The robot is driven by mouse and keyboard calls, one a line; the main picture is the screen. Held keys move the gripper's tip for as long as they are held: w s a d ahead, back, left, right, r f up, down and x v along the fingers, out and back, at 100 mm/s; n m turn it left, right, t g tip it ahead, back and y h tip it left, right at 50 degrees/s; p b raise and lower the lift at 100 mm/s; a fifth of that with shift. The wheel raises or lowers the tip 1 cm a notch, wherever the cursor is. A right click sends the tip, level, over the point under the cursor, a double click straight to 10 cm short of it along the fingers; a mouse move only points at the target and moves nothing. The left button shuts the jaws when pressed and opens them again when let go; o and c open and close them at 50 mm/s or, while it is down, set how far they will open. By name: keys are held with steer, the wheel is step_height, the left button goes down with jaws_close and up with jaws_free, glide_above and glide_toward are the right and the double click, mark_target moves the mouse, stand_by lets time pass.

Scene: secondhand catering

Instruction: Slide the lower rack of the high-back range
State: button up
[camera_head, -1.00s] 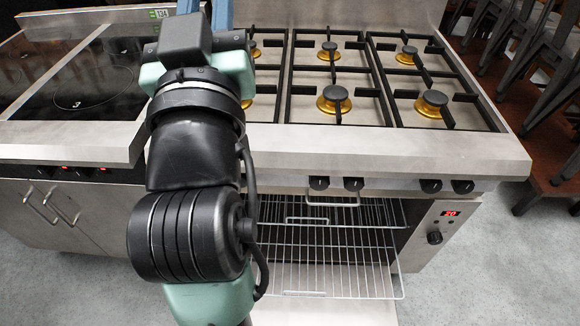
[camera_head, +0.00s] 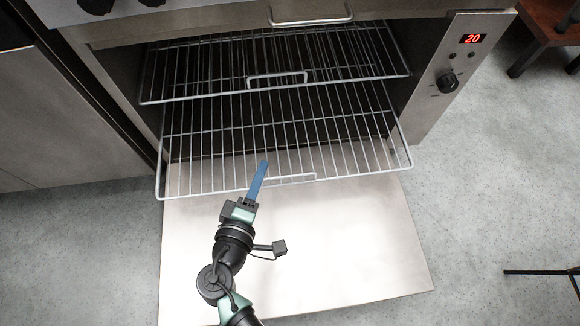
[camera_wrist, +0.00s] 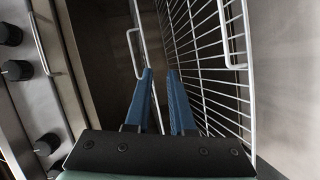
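The lower rack (camera_head: 220,172) is a silver wire grid inside the open oven, its front edge out over the lowered door. Its small wire handle (camera_head: 290,180) is at the middle of that edge; in the wrist view the lower rack (camera_wrist: 246,100) runs down the right side, with its handle (camera_wrist: 228,35) near the top. My gripper (camera_head: 263,165) has blue fingers and overlaps the front edge by the handle's left end.
The upper rack (camera_head: 190,97) with its own handle (camera_head: 277,79) is above. The lowered oven door (camera_head: 340,240) lies below. A control panel (camera_head: 455,75) reading 20 is at right. A cabinet (camera_head: 60,110) stands at left. The floor at right is mostly clear.

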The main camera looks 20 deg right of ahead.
mark_target(291, 172)
steer(key=s+d+f+n+b, duration=0.25)
steer(key=s+f+b, duration=0.2)
steer(key=f, duration=0.65)
steer(key=shift+n+h, duration=0.25)
steer(key=shift+h, duration=0.05)
steer(key=b+x, duration=0.4)
steer(key=x, duration=0.8)
steer(key=shift+w+a+r, duration=0.15)
steer(key=shift+a, duration=0.05)
jaws_close()
steer(key=shift+a, duration=0.1)
